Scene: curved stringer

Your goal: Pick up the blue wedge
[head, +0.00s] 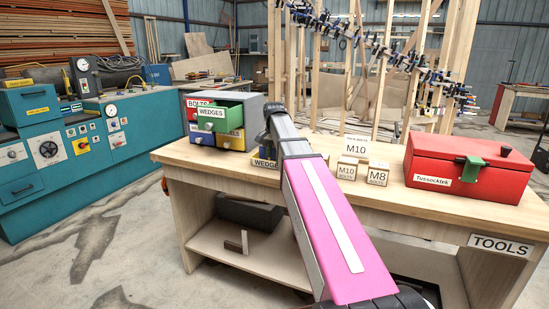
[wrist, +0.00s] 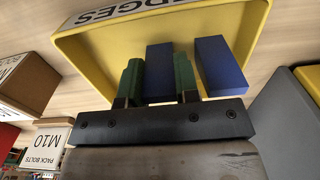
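The yellow tray labelled WEDGES (wrist: 85,50) fills the upper wrist view and holds two blue wedges. One blue wedge (wrist: 159,72) lies between the two green fingers of my gripper (wrist: 158,78). The fingers flank it closely on both sides, and I cannot tell whether both press on it. A second blue wedge (wrist: 220,66) lies tilted, just right of the right finger. In the head view the front of the WEDGES tray (head: 263,163) shows at the bench's left part. My arm hides the fingers and the wedges there.
A drawer cabinet (head: 228,137) with an open green WEDGES drawer (head: 212,119) stands left of my arm. Pack bolt blocks, M10 (head: 347,168) and M8 (head: 378,173), and a red toolbox (head: 467,167) stand to the right on the wooden bench (head: 410,193).

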